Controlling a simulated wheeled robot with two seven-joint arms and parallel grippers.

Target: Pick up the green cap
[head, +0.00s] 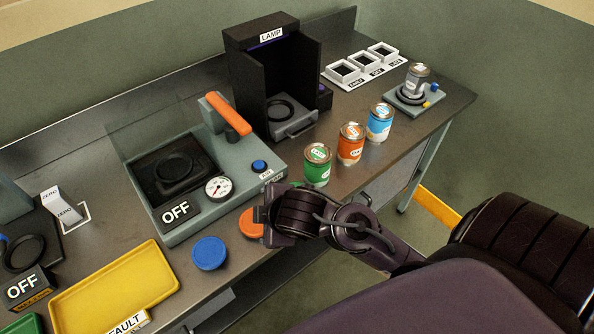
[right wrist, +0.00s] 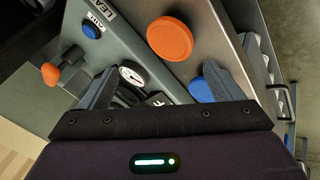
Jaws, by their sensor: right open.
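An orange cap (head: 250,224) lies on the bench front, partly covered by my right gripper (head: 264,222). A blue cap (head: 209,252) lies to its left. In the right wrist view the orange cap (right wrist: 170,38) is ahead of my open, empty right gripper (right wrist: 158,78), and the blue cap (right wrist: 201,89) is partly behind the right finger. A green can (head: 317,166) stands upright right of the gripper. My left gripper is not in view.
Orange (head: 350,144) and blue (head: 379,123) cans stand beyond the green one. The grey leak tester (head: 190,182) with its gauge is behind the caps. A yellow tray (head: 112,285) is at left. The LAMP box (head: 270,75) stands at the back.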

